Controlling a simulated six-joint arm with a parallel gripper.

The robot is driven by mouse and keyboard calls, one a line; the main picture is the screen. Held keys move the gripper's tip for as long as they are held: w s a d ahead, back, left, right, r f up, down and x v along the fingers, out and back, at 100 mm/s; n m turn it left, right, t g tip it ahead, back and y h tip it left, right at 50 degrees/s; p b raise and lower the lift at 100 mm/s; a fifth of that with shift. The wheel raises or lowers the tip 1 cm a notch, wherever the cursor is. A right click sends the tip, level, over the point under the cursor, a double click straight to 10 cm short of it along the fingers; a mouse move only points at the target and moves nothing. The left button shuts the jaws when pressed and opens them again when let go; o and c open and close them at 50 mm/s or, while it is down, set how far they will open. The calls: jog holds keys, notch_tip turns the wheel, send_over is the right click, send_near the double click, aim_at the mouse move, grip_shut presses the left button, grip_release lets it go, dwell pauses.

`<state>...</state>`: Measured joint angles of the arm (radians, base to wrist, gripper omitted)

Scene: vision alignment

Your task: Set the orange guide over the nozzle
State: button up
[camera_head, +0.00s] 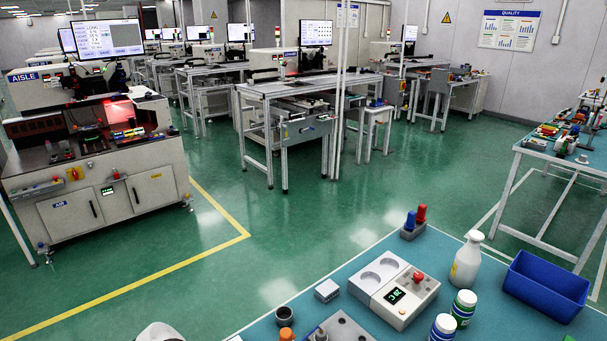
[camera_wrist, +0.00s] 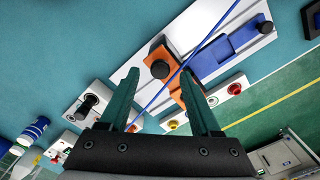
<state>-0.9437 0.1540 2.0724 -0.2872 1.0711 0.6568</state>
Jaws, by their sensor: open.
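In the wrist view, an orange block (camera_wrist: 162,53) with a round black knob, which looks like the orange guide, lies by a white rail (camera_wrist: 190,27). More orange shows beside my right finger; I cannot tell if it is the same piece. A thin blue line crosses in front of it. My gripper (camera_wrist: 159,77) is open, its two dark green fingers apart, with nothing seen held between them. A black cylinder on a white block (camera_wrist: 92,100) stands left of the left finger; I cannot tell if it is the nozzle. Neither my gripper nor the guide shows in the head view.
A blue block (camera_wrist: 212,58) sits on the rail. In the head view, the teal bench (camera_head: 455,247) holds a white device (camera_head: 393,285), a white bottle (camera_head: 466,262), lidded jars and a blue bin (camera_head: 546,286). Small red and yellow parts lie near my right finger in the wrist view.

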jog(key=shift+f, duration=1.15)
grip_shut()
dwell(0.5)
